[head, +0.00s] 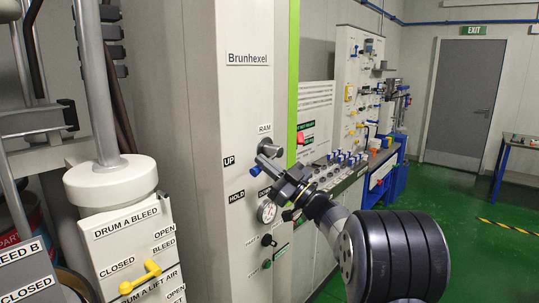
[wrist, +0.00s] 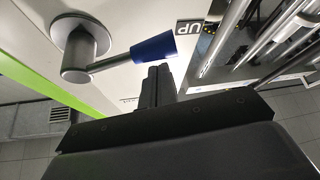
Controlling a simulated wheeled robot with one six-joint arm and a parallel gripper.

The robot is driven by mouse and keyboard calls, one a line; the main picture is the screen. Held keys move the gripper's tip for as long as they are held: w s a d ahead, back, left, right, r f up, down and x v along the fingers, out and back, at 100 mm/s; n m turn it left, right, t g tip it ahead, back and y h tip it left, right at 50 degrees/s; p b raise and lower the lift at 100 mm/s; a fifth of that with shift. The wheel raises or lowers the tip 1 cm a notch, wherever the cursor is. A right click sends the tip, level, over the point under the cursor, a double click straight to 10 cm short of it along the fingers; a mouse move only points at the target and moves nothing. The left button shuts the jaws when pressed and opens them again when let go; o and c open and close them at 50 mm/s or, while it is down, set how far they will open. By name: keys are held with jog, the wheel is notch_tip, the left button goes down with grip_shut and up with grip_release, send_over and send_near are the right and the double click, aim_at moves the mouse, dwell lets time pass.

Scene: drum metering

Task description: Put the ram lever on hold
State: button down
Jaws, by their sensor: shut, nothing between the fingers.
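The ram lever (head: 268,149) sticks out of the pale machine panel under the RAM label, with a grey hub and a blue handle. The handle tip (head: 253,168) points left and slightly down, near the UP label (head: 228,161). In the wrist view, the blue handle (wrist: 153,48) points at the upside-down UP label (wrist: 187,39). The HOLD label (head: 237,197) is lower, and DOWN is partly hidden by my gripper. My gripper (head: 266,164) is shut and empty. Its fingers (wrist: 156,75) sit right beside the blue handle; I cannot tell whether they touch it.
A round gauge (head: 266,211) and small knobs (head: 267,240) are below the lever. At left are the drum bleed box with a yellow lever (head: 140,277) and a white-capped post (head: 110,181). Green floor (head: 450,215) is open at right.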

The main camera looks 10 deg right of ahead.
aim_at(262, 172)
jog(key=shift+f, duration=0.25)
jog(key=shift+f+n+g+y+b, duration=0.3)
jog(key=shift+n+b, duration=0.3)
jog(key=shift+b, duration=0.2)
jog(key=f+n+g+b, duration=0.1)
jog(key=b, duration=0.1)
jog(key=f+n+g+b, duration=0.1)
jog(key=n, duration=0.1)
jog(key=shift+w+d+y+b, duration=0.15)
jog(key=shift+d+y+b, duration=0.05)
jog(key=shift+y+b, duration=0.2)
jog(key=n, duration=0.1)
jog(key=f+n+g+b, duration=0.1)
jog(key=shift+w+d+f+n+y+b, duration=0.15)
jog(key=shift+w+d+n+y+b, duration=0.15)
jog(key=shift+n+y+b, duration=0.1)
jog(key=shift+d+f, duration=0.1)
